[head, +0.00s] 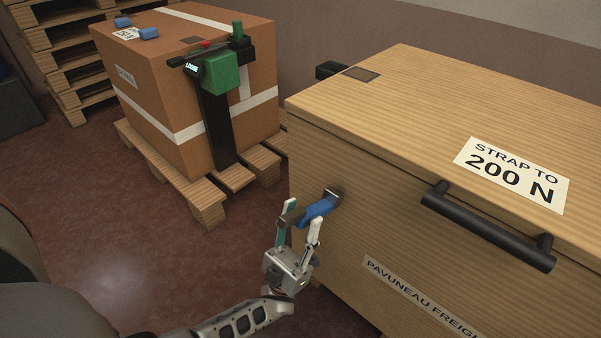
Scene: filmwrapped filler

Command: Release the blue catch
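The blue catch (320,208) sits on a dark metal fitting on the front face of the wooden crate (330,165), near its left edge. My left gripper (302,213) reaches up to it from below, with its two pale fingers apart. The near end of the catch shows between and just beyond the fingertips, and the right fingertip overlaps it in the picture. I cannot tell whether either finger touches the catch. My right gripper is out of view.
A black bar handle (485,228) juts from the crate front at right. Behind, a strapped cardboard box (150,90) with a green tensioner (222,73) stands on a pallet (205,197). Stacked pallets (75,62) stand at the back left. Open floor (130,240) lies left of the crate.

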